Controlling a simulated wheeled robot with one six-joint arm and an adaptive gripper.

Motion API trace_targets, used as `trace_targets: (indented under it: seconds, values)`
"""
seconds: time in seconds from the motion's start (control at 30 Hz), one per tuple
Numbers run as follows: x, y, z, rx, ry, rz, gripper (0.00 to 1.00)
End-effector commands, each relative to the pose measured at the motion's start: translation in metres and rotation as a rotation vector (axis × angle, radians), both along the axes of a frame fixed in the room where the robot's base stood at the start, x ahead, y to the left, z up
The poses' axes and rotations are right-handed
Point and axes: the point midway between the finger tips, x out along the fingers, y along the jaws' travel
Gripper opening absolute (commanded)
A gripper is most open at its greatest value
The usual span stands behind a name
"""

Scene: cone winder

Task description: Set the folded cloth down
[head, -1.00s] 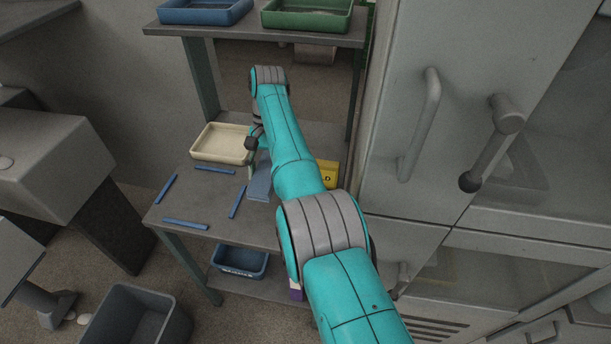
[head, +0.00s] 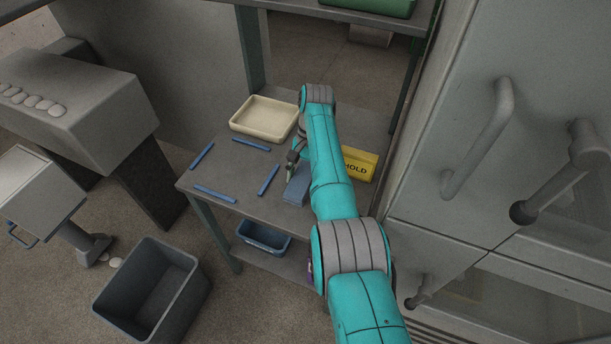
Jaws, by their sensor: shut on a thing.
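The folded cloth (head: 297,187) is a blue-grey block in the head view, at the right of the area framed by blue strips on the table. My gripper (head: 291,171) is shut on its left end and partly hidden by my teal arm. My arm also covers part of the cloth's right side. I cannot tell whether the cloth touches the tabletop (head: 232,173) or hangs just above it. The blue strips (head: 268,180) mark out a bare patch of table left of the cloth.
A cream tray (head: 265,134) stands behind the marked patch. A yellow HOLD box (head: 359,163) is right of my arm. A blue bin (head: 264,237) sits on the lower shelf. A grey open bin (head: 184,261) stands on the floor. A cabinet with handles (head: 480,140) closes off the right.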

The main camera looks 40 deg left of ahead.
Motion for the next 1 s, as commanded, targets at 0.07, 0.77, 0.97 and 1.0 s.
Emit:
trace_targets:
  seconds: [0.07,0.77,0.97,1.0]
  values:
    - [0.0,0.0,0.001,0.0,-0.001,0.0,0.27]
    - [0.001,0.0,0.002,0.001,-0.002,0.0,0.87]
    - [0.016,-0.007,0.028,0.003,-0.003,-0.005,0.87]
    - [0.02,-0.009,0.036,0.002,-0.003,-0.007,0.87]
